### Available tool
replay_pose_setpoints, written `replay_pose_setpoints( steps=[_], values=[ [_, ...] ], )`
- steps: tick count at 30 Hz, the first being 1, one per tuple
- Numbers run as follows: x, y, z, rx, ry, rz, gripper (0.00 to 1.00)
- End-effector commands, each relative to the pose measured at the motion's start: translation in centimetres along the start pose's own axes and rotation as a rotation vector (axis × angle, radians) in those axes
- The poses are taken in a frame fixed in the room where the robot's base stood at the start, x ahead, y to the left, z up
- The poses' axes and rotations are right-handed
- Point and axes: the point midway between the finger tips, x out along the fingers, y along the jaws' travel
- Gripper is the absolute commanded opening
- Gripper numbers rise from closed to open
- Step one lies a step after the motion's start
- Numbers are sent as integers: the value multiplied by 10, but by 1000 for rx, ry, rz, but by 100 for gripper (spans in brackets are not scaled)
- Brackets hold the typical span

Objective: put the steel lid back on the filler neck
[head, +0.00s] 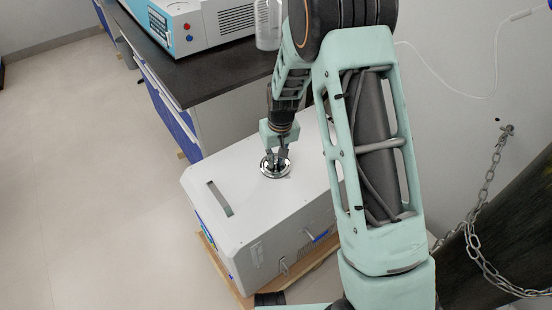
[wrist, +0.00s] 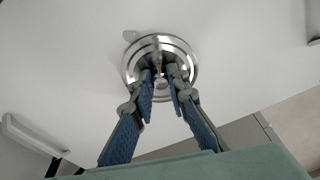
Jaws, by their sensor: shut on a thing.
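The steel lid (head: 266,169) is a shiny round disc at the top of the white distiller box (head: 240,225). In the wrist view the lid (wrist: 188,50) shows bright concentric rings. My gripper (head: 277,157) points down over the middle of the lid. In the wrist view my gripper (wrist: 161,77) has its two blue-padded fingers closed on the lid's central knob, which they partly hide. The filler neck is not visible apart from the lid, so I cannot tell whether the lid is seated or slightly above it.
The box top has a slot (head: 219,198) at its left and is otherwise mostly clear. A dark bench (head: 215,70) behind holds a blue-and-white machine (head: 215,25) and a clear glass vessel (head: 268,30). At the right, a chain (head: 487,180) hangs by a dark cylinder (head: 510,230).

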Motion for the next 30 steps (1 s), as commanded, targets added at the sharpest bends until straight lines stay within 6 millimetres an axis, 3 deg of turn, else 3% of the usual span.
replay_pose_setpoints(
  steps=[14,15,20,30],
  values=[
    [4,0,0,0,1,0,0],
    [4,0,0,0,0,0,18],
    [4,0,0,0,0,0,35],
    [1,0,1,0,0,0,35]
  ],
)
